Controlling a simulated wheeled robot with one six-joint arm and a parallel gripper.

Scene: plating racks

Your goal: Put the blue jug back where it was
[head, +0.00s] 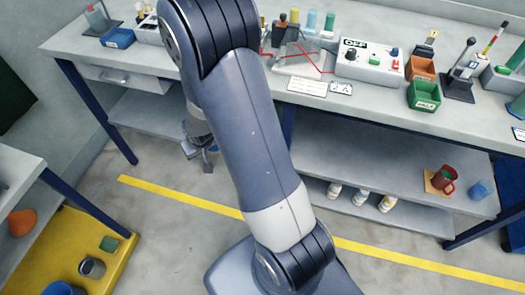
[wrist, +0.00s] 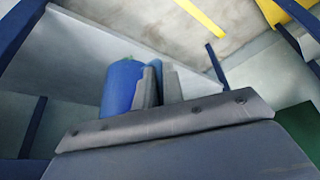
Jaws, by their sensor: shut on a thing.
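My gripper (head: 203,155) shows in the head view just left of my arm, over the floor by the left bench, partly hidden by the arm. In the wrist view, my gripper's grey fingers (wrist: 160,88) are shut close together beside the blue jug (wrist: 120,88). They appear to hold it at its side, perhaps by a handle, which I cannot make out. A bit of green shows at its top edge. The head view does not clearly show the held jug.
A yellow tray (head: 115,262) stands at lower left. The bench top (head: 395,105) is crowded. Floor between is clear.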

